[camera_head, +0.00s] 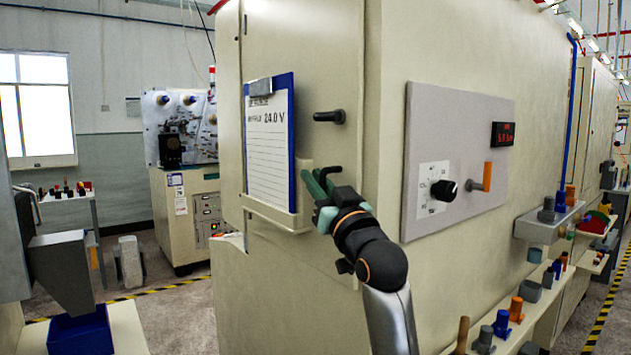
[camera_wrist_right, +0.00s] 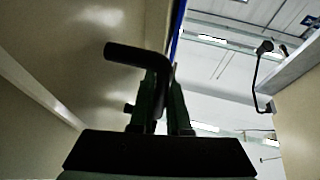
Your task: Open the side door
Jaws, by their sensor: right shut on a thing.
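The side door (camera_head: 312,75) is the cream panel on the narrow face of the big cabinet. It looks flush with the cabinet, with no clear gap. A black bent handle (camera_head: 330,172) sticks out of it, low beside the clipboard. My right gripper (camera_head: 318,184) is at this handle, its green fingers shut on it. In the right wrist view the handle (camera_wrist_right: 125,53) runs between the dark fingers (camera_wrist_right: 160,100), its bent end pointing left. The fingers partly hide its base. My left gripper is not in view.
A clipboard (camera_head: 268,150) with a blue back stands in a cream holder (camera_head: 275,216) left of the handle. A grey control panel (camera_head: 458,150) with a knob and orange lever is on the cabinet's right face. Shelves with parts (camera_head: 545,230) stick out there.

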